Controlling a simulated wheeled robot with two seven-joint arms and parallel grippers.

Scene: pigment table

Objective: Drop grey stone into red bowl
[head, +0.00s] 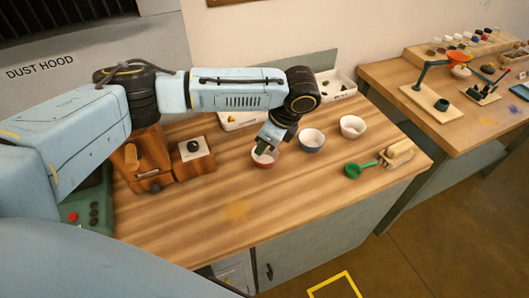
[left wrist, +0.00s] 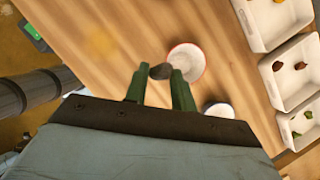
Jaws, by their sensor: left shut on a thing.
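The red bowl (head: 270,163) stands on the wooden table in the head view, with white inside and a red rim. It also shows in the left wrist view (left wrist: 190,60), partly behind a green fingertip. My left gripper (head: 263,149) points down at this bowl in the head view. In the left wrist view its green fingers (left wrist: 157,76) are shut on the grey stone (left wrist: 160,71). The stone appears beside the bowl's left rim in that view. In the head view I cannot make out the stone. My right gripper is not in view.
A blue bowl (head: 312,141) and a white bowl (head: 352,127) stand to the right. A green scoop (head: 353,170) lies near the right edge. White trays (left wrist: 291,76) hold small coloured pieces. Wooden boxes (head: 193,163) stand left. The table's front is clear.

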